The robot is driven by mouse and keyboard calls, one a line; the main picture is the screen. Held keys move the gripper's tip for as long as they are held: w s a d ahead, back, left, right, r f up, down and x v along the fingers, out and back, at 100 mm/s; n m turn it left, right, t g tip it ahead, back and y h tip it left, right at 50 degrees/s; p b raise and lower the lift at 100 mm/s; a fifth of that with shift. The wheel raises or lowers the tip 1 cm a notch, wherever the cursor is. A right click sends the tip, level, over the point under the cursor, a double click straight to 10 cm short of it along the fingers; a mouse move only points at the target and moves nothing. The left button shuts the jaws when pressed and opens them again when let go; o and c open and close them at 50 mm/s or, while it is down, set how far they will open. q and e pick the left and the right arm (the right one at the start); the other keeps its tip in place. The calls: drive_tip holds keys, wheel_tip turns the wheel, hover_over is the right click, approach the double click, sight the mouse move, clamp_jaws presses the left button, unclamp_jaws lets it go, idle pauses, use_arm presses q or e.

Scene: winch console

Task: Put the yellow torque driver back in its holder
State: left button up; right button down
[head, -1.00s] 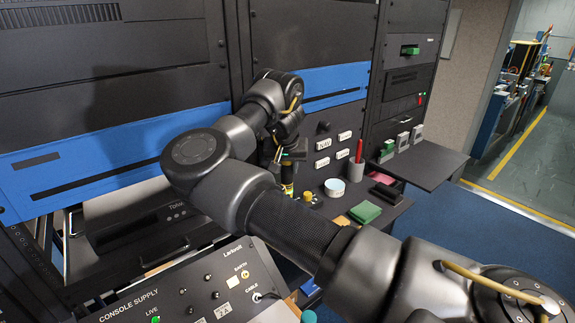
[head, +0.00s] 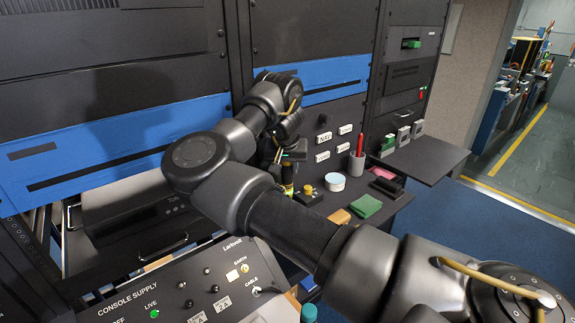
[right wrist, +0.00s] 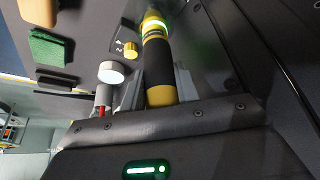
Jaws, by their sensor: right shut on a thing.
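The yellow torque driver (head: 288,181) has a black grip, yellow ends and a lit green band. My right gripper (head: 287,157) is shut on it, and the driver hangs roughly upright below the gripper in the head view. In the right wrist view the driver (right wrist: 158,67) lies between the grey fingers, its grip and yellow ends showing. The driver's lower end is near the dark shelf (head: 398,208); I cannot tell whether it touches anything. I cannot make out its holder. My left gripper is not in view.
Right of the driver stand a black box with a yellow knob (head: 308,189), a white round tub (head: 335,182) and a grey cup (head: 356,166) with a red-handled tool. A green pad (head: 365,206) lies in front. The console supply panel (head: 170,290) is nearer.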

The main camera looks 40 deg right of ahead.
drive_tip(key=c, duration=1)
unclamp_jaws()
drive_tip(key=shift+o, duration=0.2)
drive_tip(key=b+v, duration=0.8)
drive_tip(key=v, duration=0.2)
drive_tip(key=shift+s+a+r, duration=0.2)
drive_tip(key=shift+s+r, duration=0.05)
drive_tip(key=shift+r, duration=0.05)
drive_tip(key=shift+w, duration=0.1)
